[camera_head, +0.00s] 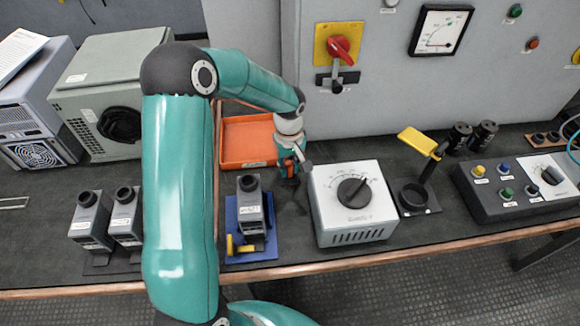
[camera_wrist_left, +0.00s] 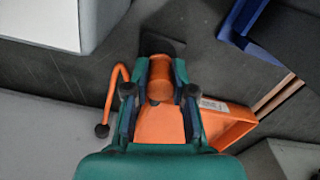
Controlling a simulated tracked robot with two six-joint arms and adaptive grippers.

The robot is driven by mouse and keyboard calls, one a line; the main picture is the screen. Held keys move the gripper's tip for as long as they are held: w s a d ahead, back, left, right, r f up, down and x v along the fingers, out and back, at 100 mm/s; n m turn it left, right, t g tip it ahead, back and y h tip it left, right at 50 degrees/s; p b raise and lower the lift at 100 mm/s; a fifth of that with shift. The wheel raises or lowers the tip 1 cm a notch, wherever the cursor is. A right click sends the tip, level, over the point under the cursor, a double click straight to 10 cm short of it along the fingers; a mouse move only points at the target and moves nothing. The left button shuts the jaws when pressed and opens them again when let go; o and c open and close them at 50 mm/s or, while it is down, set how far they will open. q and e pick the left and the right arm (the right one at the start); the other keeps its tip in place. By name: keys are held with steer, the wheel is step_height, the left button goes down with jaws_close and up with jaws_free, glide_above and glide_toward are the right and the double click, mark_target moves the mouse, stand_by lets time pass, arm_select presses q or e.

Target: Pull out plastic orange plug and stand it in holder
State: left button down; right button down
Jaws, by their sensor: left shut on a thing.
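My left gripper (camera_head: 290,167) reaches down between the orange tray and the white dial box in the head view. In the left wrist view its two dark fingers (camera_wrist_left: 160,92) are shut on the orange plug (camera_wrist_left: 160,78), which has a rounded body. A thin bent orange piece ending in a black ball (camera_wrist_left: 102,130) shows beside the left finger; I cannot tell how it joins the plug. The fingers partly hide the plug, and I cannot tell what is under it. My right gripper is not in view.
The orange tray (camera_head: 246,162) lies behind and left of the gripper. The white dial box (camera_head: 340,222) stands close on its right. A grey device on a blue base (camera_head: 231,215) stands front left. A grey cabinet (camera_head: 375,100) with a red switch rises behind.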

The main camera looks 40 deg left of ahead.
arm_select(q)
steer(key=c, duration=0.9)
jaws_free()
steer(key=shift+r, duration=0.15)
step_height(320, 180, up, 12)
steer(key=shift+f, duration=0.2)
